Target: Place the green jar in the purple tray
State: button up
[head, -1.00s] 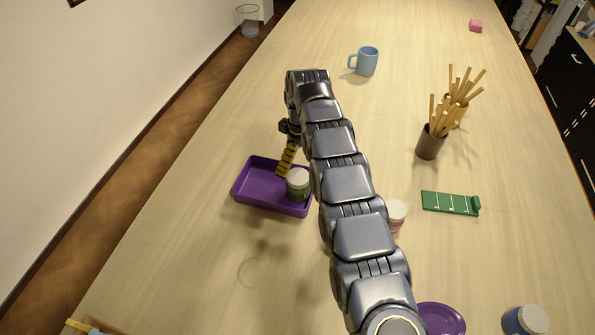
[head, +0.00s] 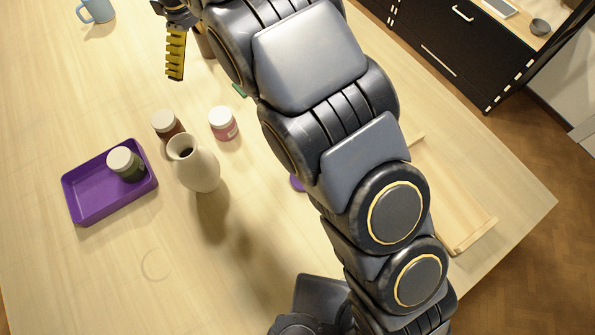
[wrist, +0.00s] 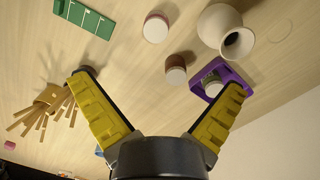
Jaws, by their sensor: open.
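The green jar (head: 129,172), dark green with a white lid, stands upright inside the purple tray (head: 92,199), at the tray's right end in the head view. In the wrist view the green jar (wrist: 212,88) shows partly in the purple tray (wrist: 236,71), with my right yellow finger crossing in front of the tray. My gripper (wrist: 160,84) is open with nothing between its fingers. In the head view a yellow finger (head: 175,55) hangs well above and right of the tray, apart from the jar; the rest of the gripper is partly cut off.
A pale vase (head: 196,170) stands close right of the tray. A brown jar (head: 168,128) and a pink jar (head: 224,125) stand behind it. A blue mug (head: 98,10) is at top left. The table in front is clear.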

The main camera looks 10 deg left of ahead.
jog(key=s+d+r+m, duration=0.2)
jog(key=d+m, duration=0.1)
jog(key=d, duration=0.5)
jog(key=s+d+r+m+g, duration=0.1)
jog(key=s+d+r+m, duration=0.15)
jog(key=d, duration=0.55)
jog(key=s+d+r+m, duration=0.2)
jog(key=d+m, duration=0.1)
jog(key=d, duration=0.6)
jog(key=s+d+f+m, duration=0.1)
jog(key=s+d+m, duration=0.2)
jog(key=s+d, duration=0.2)
jog(key=s+d+f+m, duration=0.1)
jog(key=s+d+m, duration=0.3)
jog(key=s, duration=0.8)
jog(key=shift+d+f+g+y, duration=0.35)
jog(key=shift+g+y, duration=0.05)
